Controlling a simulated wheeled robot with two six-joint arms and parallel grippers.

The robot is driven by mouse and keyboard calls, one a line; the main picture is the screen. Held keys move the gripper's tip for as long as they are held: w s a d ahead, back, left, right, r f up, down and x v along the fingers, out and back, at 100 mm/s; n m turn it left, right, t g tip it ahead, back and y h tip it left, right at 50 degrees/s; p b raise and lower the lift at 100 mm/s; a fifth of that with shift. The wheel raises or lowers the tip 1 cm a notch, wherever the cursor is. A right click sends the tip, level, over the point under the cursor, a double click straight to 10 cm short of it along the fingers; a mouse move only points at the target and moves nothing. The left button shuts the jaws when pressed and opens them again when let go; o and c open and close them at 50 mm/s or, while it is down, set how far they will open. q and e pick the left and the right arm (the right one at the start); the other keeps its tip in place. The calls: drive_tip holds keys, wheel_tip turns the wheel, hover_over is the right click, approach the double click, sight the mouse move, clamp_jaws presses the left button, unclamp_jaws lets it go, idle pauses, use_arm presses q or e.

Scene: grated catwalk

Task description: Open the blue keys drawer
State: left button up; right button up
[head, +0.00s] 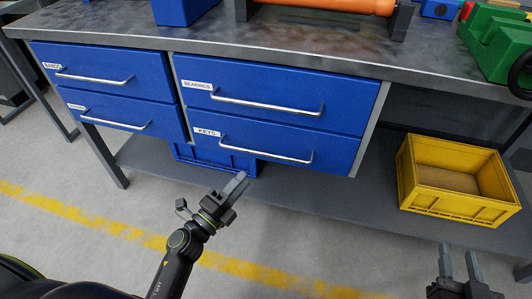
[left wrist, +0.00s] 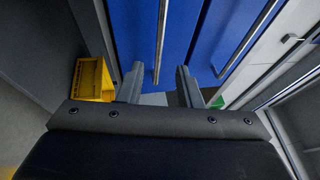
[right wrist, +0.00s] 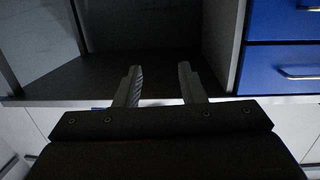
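The blue keys drawer (head: 280,150) is the lower right drawer under the workbench, with a white KEYS label (head: 207,133) and a long metal bar handle (head: 265,152). It looks shut, flush with the drawer above. My left gripper (head: 240,184) is in front of and slightly below this handle, open and empty, appearing apart from it. In the left wrist view, the keys drawer handle (left wrist: 160,45) lines up between the spread fingers. My right gripper (head: 460,262) is open and empty at the lower right, away from the drawers; its fingers also show in the right wrist view (right wrist: 160,88).
The bearings drawer (head: 275,95) sits directly above, with two more blue drawers (head: 100,75) to the left, all shut. A yellow crate (head: 455,208) stands on the lower shelf at right. A blue crate (head: 190,156) is beneath the drawers. The floor in front is clear.

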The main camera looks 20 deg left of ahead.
sight(266, 153)
use_arm(q)
drive_tip(key=x, duration=0.6)
drive_tip(key=shift+r, duration=0.1)
drive_tip(key=shift+x, duration=2.65)
use_arm(e)
drive_tip(key=shift+w+r, duration=0.1)
drive_tip(key=shift+r, duration=0.15)
use_arm(q)
clamp_jaws()
